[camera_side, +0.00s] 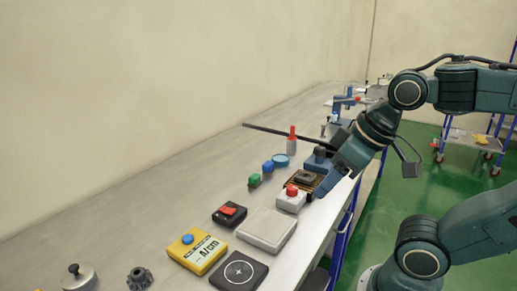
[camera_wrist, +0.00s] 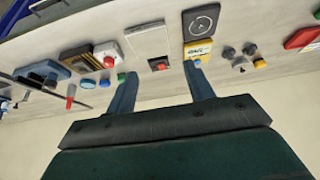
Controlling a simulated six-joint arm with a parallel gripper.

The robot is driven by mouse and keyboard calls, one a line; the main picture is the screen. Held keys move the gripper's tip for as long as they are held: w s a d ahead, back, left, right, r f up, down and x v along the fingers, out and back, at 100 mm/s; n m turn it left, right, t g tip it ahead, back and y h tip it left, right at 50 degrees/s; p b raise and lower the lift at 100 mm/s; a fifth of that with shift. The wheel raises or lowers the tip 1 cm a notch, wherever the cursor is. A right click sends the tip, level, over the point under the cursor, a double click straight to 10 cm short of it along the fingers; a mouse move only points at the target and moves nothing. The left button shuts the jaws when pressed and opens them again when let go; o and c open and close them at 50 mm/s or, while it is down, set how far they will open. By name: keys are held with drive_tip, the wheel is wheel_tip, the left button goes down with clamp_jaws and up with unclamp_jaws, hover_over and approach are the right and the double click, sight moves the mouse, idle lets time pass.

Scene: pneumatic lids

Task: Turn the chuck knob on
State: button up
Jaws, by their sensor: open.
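No part is labelled as the chuck knob. A black square plate with a white circle and cross (camera_side: 239,271) lies at the front of the bench; it also shows at the top of the wrist view (camera_wrist: 201,19). A dark toothed knob (camera_side: 140,278) sits left of it in the side view. I cannot tell which of these is the chuck knob. My gripper (camera_wrist: 156,72) is open and empty, its two fingers spread above the bench. A red switch on a black base (camera_wrist: 158,65) shows between the fingertips, apparently below them. In the side view my gripper is tilted down near the bench's right edge.
A yellow meter with a blue button (camera_side: 197,250), a grey plate (camera_side: 267,229) and a white box with a red button (camera_side: 291,200) stand close together. A lidded grey pot (camera_side: 78,277) is at front left. A red bottle (camera_side: 292,143) stands farther back. The bench's left side is clear.

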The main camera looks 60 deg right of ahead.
drive_tip(key=w, duration=0.1)
drive_tip(key=n+g, duration=0.5)
drive_tip(key=n, duration=0.8)
hover_over(292, 187)
wheel_tip(292, 187, down, 3)
drive_tip(key=shift+s+f, duration=0.15)
drive_tip(key=shift+s, duration=0.15)
drive_tip(key=f, duration=1.3)
drive_tip(key=shift+w+f, duration=0.25)
drive_tip(key=shift+f, duration=0.15)
drive_tip(key=shift+c, duration=0.2)
drive_tip(key=c, duration=0.9)
